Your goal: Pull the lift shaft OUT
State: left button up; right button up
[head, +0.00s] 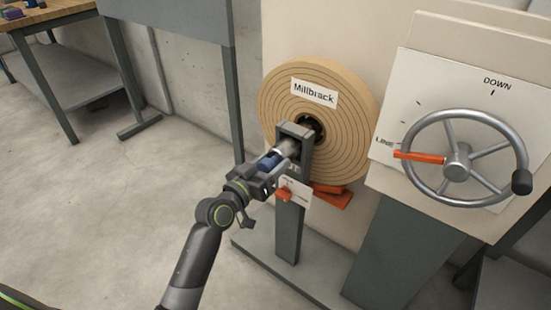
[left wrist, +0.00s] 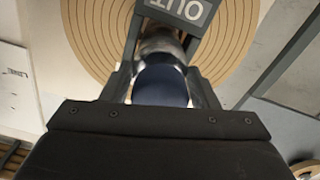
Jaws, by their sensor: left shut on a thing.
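The lift shaft (head: 287,148) is a short metal rod with a blue grip (head: 268,162). It passes through the top of a grey post (head: 294,225) in front of a tan spiral roll (head: 350,115) labelled "Millbrack". My left gripper (head: 265,172) is shut on the blue grip. In the left wrist view the blue grip (left wrist: 160,86) sits between the two fingers, with the metal shaft (left wrist: 162,45) beyond it, beside the "OUT" marking (left wrist: 182,8). The shaft's far end is hidden by the post and roll. My right gripper does not show.
A handwheel (head: 458,160) with an orange pointer (head: 420,156) at "LINE" is on a panel at the right. An orange piece (head: 331,196) lies below the roll. A workbench (head: 50,20) stands at the far left. The floor (head: 110,210) at left is clear.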

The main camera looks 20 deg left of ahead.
pick_arm(q)
jog(key=v, duration=0.5)
jog(key=shift+f, duration=0.1)
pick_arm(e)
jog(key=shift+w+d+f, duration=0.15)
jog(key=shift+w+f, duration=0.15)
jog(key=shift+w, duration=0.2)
pick_arm(q)
jog(key=o, duration=1)
jog(key=shift+c, duration=0.2)
jog(key=shift+o, duration=0.8)
jog(key=shift+s, duration=0.15)
jog(key=b+v, duration=0.1)
jog(key=v, duration=1.6)
jog(key=shift+s, duration=0.3)
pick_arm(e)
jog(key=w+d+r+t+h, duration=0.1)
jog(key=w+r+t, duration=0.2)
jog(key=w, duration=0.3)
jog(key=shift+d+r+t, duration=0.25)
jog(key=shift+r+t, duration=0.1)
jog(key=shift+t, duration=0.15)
